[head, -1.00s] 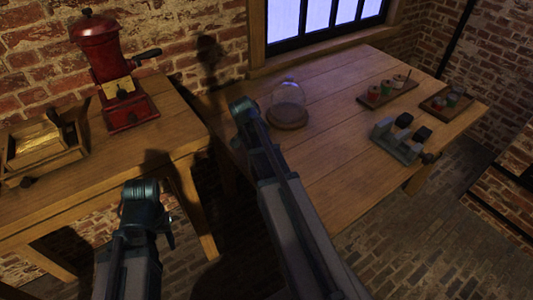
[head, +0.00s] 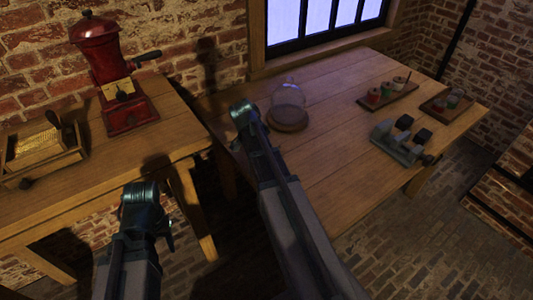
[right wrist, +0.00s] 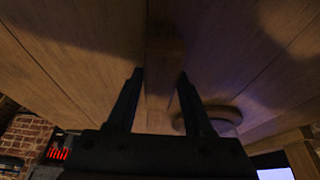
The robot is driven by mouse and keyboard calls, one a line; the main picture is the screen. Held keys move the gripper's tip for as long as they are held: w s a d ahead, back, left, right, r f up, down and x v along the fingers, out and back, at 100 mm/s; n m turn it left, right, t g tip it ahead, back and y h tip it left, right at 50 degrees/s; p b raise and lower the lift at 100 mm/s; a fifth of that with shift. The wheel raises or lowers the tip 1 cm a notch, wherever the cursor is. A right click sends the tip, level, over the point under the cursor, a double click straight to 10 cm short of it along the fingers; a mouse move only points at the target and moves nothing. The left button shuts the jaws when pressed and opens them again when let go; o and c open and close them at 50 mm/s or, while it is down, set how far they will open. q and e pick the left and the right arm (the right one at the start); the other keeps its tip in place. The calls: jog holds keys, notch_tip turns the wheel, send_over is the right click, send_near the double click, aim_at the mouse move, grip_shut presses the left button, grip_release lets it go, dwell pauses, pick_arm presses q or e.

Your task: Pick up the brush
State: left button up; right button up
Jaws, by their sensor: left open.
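I cannot make out a brush in either view. My left gripper (head: 140,195) is low in front of the left bench in the head view, with nothing seen in it. My right arm reaches over the near edge of the right table, and its wrist hides part of the tabletop. In the right wrist view my right gripper (right wrist: 160,76) has its two dark fingers apart over wood. A wooden strip shows between the fingers, but I cannot tell what it is.
A glass dome on a round wooden base (head: 288,122) stands just right of my right wrist. Beyond are two small trays (head: 390,97) (head: 440,110) and a grey metal fixture (head: 398,150). A red mill (head: 128,115) and a wooden box (head: 70,155) stand on the left bench.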

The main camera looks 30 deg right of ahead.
grip_shut()
pick_arm(q)
jog(key=shift+r, duration=0.1)
pick_arm(e)
jog(key=shift+r, duration=0.1)
